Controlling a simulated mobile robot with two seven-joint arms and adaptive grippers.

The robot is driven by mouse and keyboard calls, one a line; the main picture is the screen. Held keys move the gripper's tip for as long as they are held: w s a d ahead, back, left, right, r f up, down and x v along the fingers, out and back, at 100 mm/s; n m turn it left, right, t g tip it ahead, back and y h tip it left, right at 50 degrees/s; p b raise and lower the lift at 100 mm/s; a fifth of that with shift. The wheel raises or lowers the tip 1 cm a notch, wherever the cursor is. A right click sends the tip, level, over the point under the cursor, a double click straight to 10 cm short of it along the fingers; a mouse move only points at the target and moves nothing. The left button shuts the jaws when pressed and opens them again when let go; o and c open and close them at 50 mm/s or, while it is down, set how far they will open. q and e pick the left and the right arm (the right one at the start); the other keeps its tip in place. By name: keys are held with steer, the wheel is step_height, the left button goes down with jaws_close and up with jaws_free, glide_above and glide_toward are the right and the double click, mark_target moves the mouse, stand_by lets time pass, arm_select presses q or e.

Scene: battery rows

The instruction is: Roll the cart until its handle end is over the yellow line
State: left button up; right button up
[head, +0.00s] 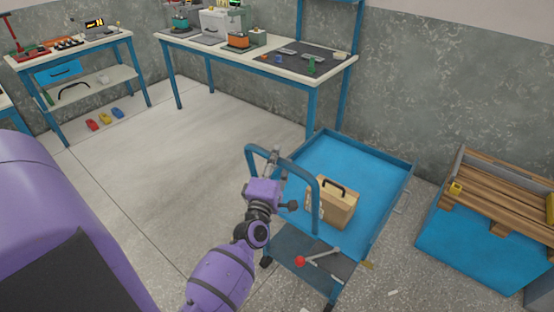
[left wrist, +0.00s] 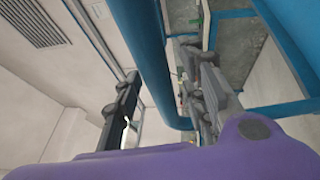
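The cart has a blue bed (head: 370,185) and a blue tubular handle (head: 317,205) at its near left end. A lever with a red knob (head: 300,261) shows below the handle. My left gripper (head: 272,158) is at the handle's top bar. In the left wrist view, the blue bar (left wrist: 145,45) runs between the two fingers of the left gripper (left wrist: 165,105); they stand apart, with a gap beside the bar, so it is open around it. No yellow line shows in either view. My right gripper is not in view.
A cardboard box with a dark handle (head: 332,205) rides on the cart. A blue crate with wooden slats (head: 470,245) stands to the right. A workbench (head: 285,72) is behind the cart. Open floor (head: 150,180) lies to the left, with small coloured items (head: 105,118) beneath another bench.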

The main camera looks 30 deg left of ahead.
arm_select(q)
jaws_close()
